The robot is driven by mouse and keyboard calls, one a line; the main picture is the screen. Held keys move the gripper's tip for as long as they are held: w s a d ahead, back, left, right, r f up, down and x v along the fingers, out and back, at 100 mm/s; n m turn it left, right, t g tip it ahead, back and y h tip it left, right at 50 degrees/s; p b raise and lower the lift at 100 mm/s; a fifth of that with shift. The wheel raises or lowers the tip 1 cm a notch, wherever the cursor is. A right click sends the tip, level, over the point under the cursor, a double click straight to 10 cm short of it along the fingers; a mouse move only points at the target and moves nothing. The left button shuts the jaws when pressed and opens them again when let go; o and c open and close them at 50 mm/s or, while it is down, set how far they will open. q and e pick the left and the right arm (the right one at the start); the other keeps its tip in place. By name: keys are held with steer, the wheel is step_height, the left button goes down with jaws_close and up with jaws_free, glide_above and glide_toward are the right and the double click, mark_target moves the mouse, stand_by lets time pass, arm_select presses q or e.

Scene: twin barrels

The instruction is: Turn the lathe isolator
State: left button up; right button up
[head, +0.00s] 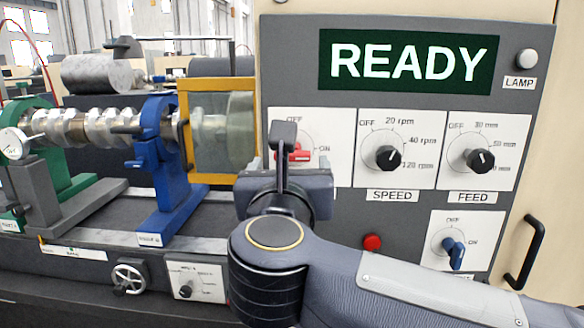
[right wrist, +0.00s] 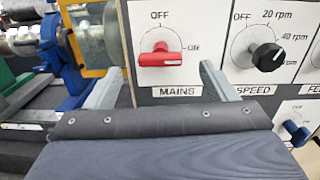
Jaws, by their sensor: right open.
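The red rotary switch (right wrist: 162,56), labelled MAINS, is on a white plate marked OFF at the top and ON at the right. Its bar lies roughly level, with its white mark towards ON. In the head view, the red switch (head: 304,154) is partly hidden behind my right gripper (head: 284,158). My right gripper is in front of the plate; in the right wrist view its two fingers (right wrist: 161,80) are spread wide, one on each side of and below the switch, with nothing between them. My left gripper is not in view.
The panel has a READY screen (head: 408,62), a SPEED knob (head: 388,158), a FEED knob (head: 481,160), a red button (head: 372,242) and a blue switch (head: 454,251). A black handle (head: 524,252) sticks out at right. The lathe, with its yellow-framed guard (head: 180,104), stands left.

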mark_target(292, 159)
steer(key=shift+w+a+f+m, duration=0.15)
steer(key=shift+w+f+m, duration=0.15)
steer(key=shift+f+m, duration=0.1)
steer(key=w+p, duration=0.1)
steer(key=w, duration=0.6)
steer(key=shift+p, duration=0.35)
steer(key=shift+c, duration=0.5)
steer(key=c, duration=0.9)
